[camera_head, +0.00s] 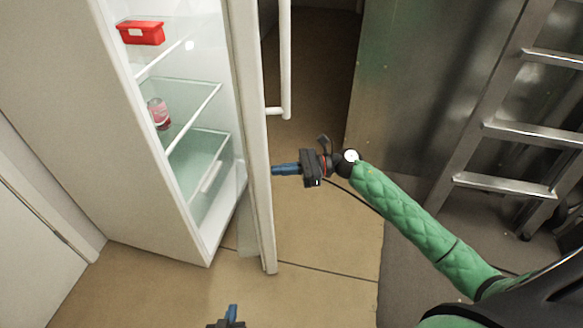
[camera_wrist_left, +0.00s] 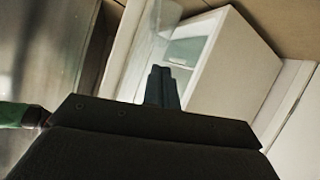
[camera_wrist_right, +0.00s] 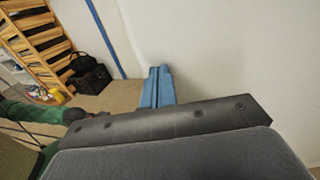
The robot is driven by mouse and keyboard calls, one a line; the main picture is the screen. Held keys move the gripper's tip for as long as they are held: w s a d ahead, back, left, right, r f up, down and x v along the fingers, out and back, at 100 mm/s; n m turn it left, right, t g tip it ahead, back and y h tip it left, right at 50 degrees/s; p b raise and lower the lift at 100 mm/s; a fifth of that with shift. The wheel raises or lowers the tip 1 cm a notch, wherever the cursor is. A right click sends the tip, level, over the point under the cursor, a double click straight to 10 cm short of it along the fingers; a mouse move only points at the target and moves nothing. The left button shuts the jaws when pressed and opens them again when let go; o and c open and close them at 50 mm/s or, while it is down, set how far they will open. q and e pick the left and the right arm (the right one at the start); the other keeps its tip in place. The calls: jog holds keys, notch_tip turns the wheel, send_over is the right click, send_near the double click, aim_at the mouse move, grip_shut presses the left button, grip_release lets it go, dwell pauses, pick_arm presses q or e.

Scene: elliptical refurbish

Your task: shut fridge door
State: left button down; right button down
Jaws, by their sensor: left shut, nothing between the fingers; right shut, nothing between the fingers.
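The white fridge (camera_head: 160,185) stands at the left in the head view, with its interior showing. Its door (camera_head: 256,200) is open and seen nearly edge-on, with a long white handle (camera_head: 285,60) on its right side. My right gripper (camera_head: 274,169) is shut and empty, its blue fingertips at the outer side of the door, below the handle; I cannot tell whether they touch. In the right wrist view its fingers (camera_wrist_right: 158,88) point towards a pale surface. My left gripper (camera_head: 232,312) is shut and empty at the bottom edge, below the door. The left wrist view shows the fridge (camera_wrist_left: 240,70) beyond its fingers (camera_wrist_left: 161,88).
A red box (camera_head: 141,33) and a pink-labelled bottle (camera_head: 158,113) are on fridge shelves. A metal ladder (camera_head: 500,130) leans at the right, beside a greenish metal panel (camera_head: 405,80). Tan floor (camera_head: 320,235) is clear right of the door.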

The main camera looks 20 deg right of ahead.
pick_arm(q)
jog(key=shift+s+f, duration=0.2)
jog(key=shift+s, duration=0.15)
pick_arm(e)
jog(key=shift+a, duration=0.1)
jog(key=shift+a, duration=0.1)
